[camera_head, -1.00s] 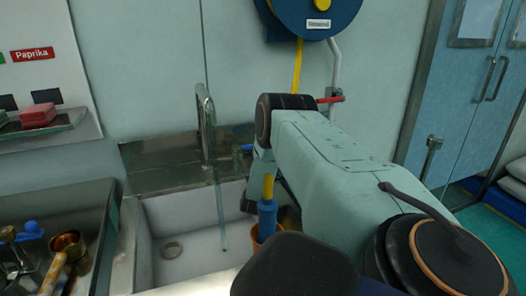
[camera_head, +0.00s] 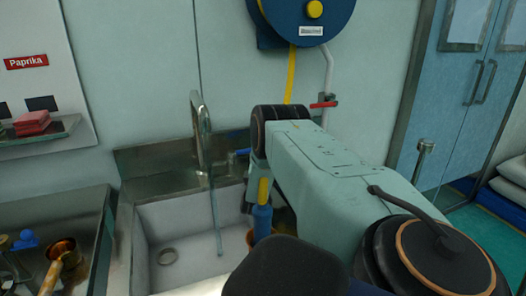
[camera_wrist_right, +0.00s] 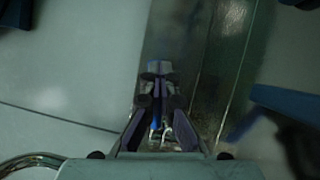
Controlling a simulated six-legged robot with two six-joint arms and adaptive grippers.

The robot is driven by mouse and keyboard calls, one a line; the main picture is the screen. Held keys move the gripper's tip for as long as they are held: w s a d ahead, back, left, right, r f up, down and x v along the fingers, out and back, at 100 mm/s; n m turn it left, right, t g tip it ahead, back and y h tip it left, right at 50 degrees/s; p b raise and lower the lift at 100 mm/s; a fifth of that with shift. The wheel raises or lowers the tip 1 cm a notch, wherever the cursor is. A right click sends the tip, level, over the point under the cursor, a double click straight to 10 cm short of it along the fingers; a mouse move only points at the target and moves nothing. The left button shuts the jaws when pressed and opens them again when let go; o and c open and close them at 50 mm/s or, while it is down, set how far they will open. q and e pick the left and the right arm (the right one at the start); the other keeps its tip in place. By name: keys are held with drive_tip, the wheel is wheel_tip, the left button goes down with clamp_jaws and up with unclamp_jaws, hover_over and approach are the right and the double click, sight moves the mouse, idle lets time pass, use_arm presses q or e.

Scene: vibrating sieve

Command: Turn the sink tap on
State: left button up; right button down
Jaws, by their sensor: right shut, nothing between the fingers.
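The sink tap (camera_head: 201,130) is a curved metal spout at the back of the sink (camera_head: 190,250). A thin bluish stream (camera_head: 216,225) that looks like water hangs from its mouth into the basin. A small blue piece (camera_head: 241,153), perhaps the tap's lever, shows right of the spout, beside my right wrist. My right gripper (camera_wrist_right: 158,70) is shut and empty in the right wrist view, over the metal strip behind the sink. In the head view my right arm mostly hides it. Curved metal, likely the tap (camera_wrist_right: 32,160), shows at lower left there. My left gripper is not in view.
A blue hose reel (camera_head: 305,15) hangs on the wall above my right arm. A blue and yellow handled tool (camera_head: 262,215) stands in the sink's right side. Pans and utensils (camera_head: 62,255) lie at lower left. A shelf (camera_head: 45,133) is on the left wall.

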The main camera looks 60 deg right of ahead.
drive_tip(key=shift+d+r, duration=0.25)
drive_tip(key=shift+r, duration=0.5)
wheel_tip(320, 180, up, 8)
drive_tip(key=shift+a+r, duration=0.15)
drive_tip(key=shift+a, duration=0.05)
idle(0.3)
drive_tip(key=shift+a+r, duration=0.1)
